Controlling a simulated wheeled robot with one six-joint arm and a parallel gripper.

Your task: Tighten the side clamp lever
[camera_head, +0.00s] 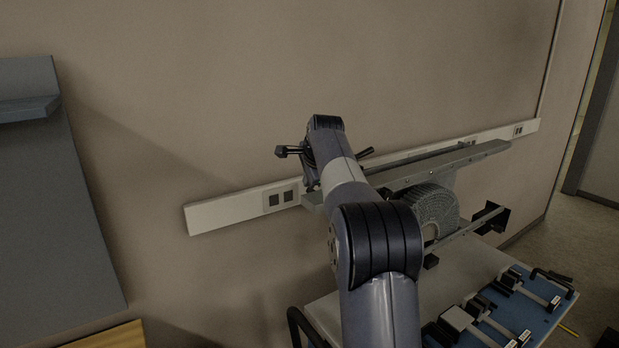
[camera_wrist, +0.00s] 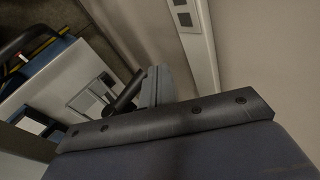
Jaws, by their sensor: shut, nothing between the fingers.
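My gripper (camera_wrist: 160,122) shows in the wrist view as a dark bolted bar across a blue-grey body. It is shut and empty; its fingertips cannot be made out. A short black handle (camera_head: 367,153), possibly the side clamp lever, sticks up just right of my arm. Contact between it and my gripper cannot be told. The grey lattice arch (camera_head: 436,203) stands below the beam.
The fixture stands on a pale table (camera_head: 455,270) by the wall. A blue mat (camera_head: 545,318) with several dark and metal tools lies at the front right. An outlet strip (camera_head: 240,208) runs along the wall. A dark panel (camera_head: 55,200) stands at left.

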